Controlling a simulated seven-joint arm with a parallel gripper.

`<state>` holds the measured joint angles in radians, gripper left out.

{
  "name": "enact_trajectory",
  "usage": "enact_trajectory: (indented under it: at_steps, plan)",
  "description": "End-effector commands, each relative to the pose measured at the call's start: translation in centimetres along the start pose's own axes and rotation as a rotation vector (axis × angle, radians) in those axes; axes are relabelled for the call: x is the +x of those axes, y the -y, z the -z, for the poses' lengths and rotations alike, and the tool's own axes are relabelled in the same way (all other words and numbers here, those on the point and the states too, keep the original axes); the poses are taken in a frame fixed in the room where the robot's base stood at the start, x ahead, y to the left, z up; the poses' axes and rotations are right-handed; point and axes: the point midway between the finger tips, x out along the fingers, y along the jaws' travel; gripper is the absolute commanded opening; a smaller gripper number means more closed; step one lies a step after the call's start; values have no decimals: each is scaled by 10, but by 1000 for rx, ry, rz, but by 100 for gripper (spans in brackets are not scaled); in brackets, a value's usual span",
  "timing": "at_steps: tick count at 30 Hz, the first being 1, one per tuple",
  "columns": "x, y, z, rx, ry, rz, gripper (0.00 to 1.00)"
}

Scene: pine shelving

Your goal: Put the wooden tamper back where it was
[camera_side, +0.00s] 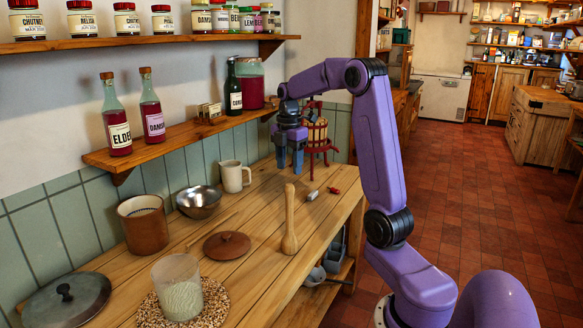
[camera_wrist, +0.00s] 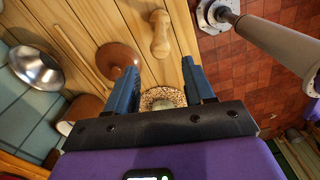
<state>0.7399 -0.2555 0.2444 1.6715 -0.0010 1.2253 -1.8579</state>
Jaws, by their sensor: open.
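The wooden tamper (camera_side: 289,218) stands upright on the pine worktop, near its front edge. It also shows in the wrist view (camera_wrist: 160,36), just beyond my fingertips. My gripper (camera_side: 289,166) is open and empty, with its blue fingers pointing down. It hangs above the worktop, apart from the tamper and farther back along the bench. In the wrist view my gripper (camera_wrist: 159,68) shows a clear gap between its two fingers.
A brown lid (camera_side: 227,245) and a glass jar (camera_side: 178,286) on a speckled mat lie nearer. A metal bowl (camera_side: 198,201), a mug (camera_side: 235,176) and a brown crock (camera_side: 143,222) line the wall. A red press (camera_side: 318,140) stands close behind my gripper. A bottle shelf (camera_side: 185,143) juts above.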

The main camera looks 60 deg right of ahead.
Motion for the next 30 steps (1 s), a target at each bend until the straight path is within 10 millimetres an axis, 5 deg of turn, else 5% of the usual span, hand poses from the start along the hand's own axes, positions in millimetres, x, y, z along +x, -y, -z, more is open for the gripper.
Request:
enact_trajectory:
  at_steps: [7, 14, 21, 30]
  plan:
    - [-3, 1, 15, 1, 0, 0, 53]
    - [2, 18, 99, 34, -1, -6, 53]
    - [11, 69, 184, 88, -5, -11, 53]
    - [27, 161, 250, 155, -15, -13, 53]
